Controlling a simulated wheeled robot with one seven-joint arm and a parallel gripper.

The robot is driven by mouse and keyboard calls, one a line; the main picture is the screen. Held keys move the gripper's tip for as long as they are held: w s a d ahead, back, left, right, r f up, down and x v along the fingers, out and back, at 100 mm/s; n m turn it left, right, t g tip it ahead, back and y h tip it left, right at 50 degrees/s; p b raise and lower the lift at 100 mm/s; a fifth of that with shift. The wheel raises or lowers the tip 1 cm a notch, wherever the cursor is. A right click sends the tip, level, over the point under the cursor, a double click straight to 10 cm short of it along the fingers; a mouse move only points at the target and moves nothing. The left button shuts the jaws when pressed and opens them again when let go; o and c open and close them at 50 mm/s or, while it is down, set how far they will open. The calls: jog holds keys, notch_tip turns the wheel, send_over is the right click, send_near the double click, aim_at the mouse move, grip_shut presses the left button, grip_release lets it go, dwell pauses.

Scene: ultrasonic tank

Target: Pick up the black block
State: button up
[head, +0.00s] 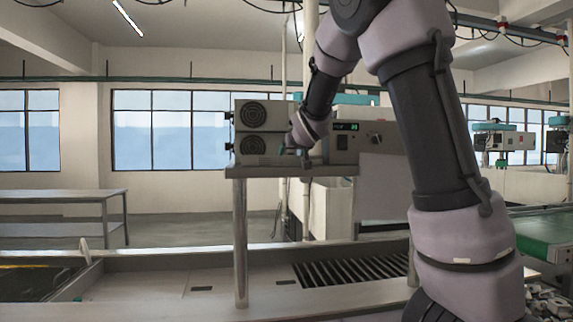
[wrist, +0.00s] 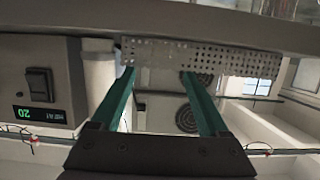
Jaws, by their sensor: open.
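I cannot make out a loose black block in either view. My gripper (wrist: 158,74) shows in the wrist view as two teal fingers held apart, with nothing visible between them. The wrist view shows a perforated metal sheet (wrist: 215,59) beyond the fingertips.
A metal post (head: 240,245) supports the shelf. A slatted grate (head: 350,271) lies below.

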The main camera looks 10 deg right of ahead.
aim_at(287, 160)
jog(key=shift+f+x, duration=0.1)
jog(key=shift+x, duration=2.5)
jog(key=shift+f+x, duration=0.15)
jog(key=shift+x, duration=2.45)
jog(key=shift+a, duration=0.1)
jog(key=shift+s, duration=0.1)
grip_shut()
